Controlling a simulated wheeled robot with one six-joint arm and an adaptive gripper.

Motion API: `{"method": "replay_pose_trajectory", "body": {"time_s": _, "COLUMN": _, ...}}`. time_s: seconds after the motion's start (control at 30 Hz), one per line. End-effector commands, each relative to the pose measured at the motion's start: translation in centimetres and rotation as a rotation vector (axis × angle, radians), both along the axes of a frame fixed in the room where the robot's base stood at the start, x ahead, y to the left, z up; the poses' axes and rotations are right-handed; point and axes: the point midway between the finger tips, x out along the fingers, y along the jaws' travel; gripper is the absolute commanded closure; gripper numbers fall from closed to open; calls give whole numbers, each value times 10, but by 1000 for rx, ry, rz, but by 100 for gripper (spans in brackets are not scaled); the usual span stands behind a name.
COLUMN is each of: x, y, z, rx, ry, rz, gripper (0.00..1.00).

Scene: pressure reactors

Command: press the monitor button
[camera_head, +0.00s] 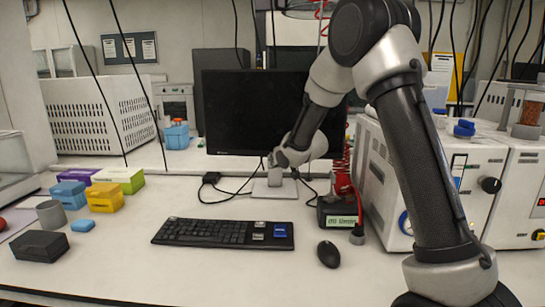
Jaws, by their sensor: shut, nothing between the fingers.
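The monitor (240,110) stands upright at the back of the bench on a pale stand (274,188). Its screen is dark. My arm comes up from the lower right, bends at the top and reaches down to the monitor's lower right part, covering some of the screen and lower bezel. My wrist is in front of the lower edge, and I cannot tell whether anything touches it. My gripper's fingers do not show; the wrist seems to hide them. I cannot make out the monitor button.
A keyboard (222,233) and a mouse (328,254) lie before the monitor. A small device with a lit green display (341,221) stands right of the stand. White reactor units (382,180) fill the right side. Coloured boxes (105,197) are at left. Cables hang and lie around.

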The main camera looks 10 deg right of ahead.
Motion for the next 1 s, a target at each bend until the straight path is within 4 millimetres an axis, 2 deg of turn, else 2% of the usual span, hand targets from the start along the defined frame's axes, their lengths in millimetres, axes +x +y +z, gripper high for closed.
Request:
{"method": "replay_pose_trajectory", "body": {"time_s": 0.27, "x": -2, "y": 1, "z": 0, "rx": 0, "ry": 1, "rz": 0, "gripper": 100}}
{"method": "replay_pose_trajectory", "body": {"time_s": 0.73, "x": -42, "y": 15, "z": 0, "rx": 1, "ry": 0, "rz": 1, "gripper": 100}}
{"method": "replay_pose_trajectory", "body": {"time_s": 1.0, "x": -47, "y": 16, "z": 0, "rx": 0, "ry": 0, "rz": 0, "gripper": 100}}
